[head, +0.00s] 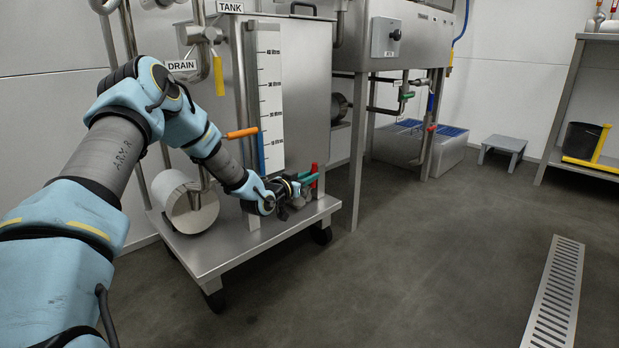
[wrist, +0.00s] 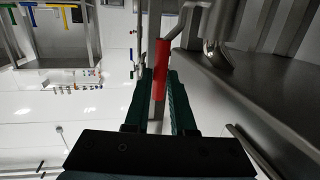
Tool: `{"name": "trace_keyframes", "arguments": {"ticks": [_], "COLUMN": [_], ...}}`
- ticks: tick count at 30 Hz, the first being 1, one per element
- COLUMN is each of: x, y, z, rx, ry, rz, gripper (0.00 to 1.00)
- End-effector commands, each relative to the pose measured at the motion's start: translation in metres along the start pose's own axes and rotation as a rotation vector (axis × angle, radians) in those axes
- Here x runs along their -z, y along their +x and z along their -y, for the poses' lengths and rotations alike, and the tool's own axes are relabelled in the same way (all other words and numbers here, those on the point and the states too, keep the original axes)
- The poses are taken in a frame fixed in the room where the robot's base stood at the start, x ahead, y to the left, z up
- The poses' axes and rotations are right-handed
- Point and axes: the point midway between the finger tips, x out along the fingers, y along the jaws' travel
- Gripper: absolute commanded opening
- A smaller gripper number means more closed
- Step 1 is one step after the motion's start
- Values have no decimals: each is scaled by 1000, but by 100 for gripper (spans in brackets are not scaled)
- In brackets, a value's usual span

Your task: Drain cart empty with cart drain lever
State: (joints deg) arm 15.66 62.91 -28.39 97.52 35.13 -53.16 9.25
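The wheeled cart (head: 225,255) carries a steel tank (head: 305,85) with a white level scale (head: 270,100). A short blue column (head: 261,152) shows at the scale's lower left edge. A red lever handle (head: 315,172) stands upright at the tank's low outlet; I take it for the cart drain lever. My gripper (head: 307,180) is at this handle, low over the cart's right end. In the wrist view the red handle (wrist: 161,70) lies between the green fingertips. Whether both fingers press on it cannot be told. The outlet's valve body is partly hidden by my gripper.
An orange handle (head: 242,133) sticks out beside the scale, close to my forearm. A yellow-handled valve (head: 218,75) hangs near the DRAIN label (head: 182,65). A floor grate (head: 556,295) and small step stool (head: 503,150) lie right. The middle floor is clear.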

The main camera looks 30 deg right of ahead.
Motion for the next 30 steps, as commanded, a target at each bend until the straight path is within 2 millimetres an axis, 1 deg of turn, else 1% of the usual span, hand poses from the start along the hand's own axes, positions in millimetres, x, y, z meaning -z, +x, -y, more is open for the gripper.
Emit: {"name": "trace_keyframes", "arguments": {"ticks": [1,7,14,17,20,30], "x": [-1,0,0,1,3,3], "y": [0,0,0,-4,-16,-81], "z": [0,0,0,0,0,1], "rx": [-1,0,0,0,1,2], "ry": [-1,0,0,0,0,-2], "rz": [3,1,0,0,1,2], "gripper": [29,51,52,52,52,52]}}
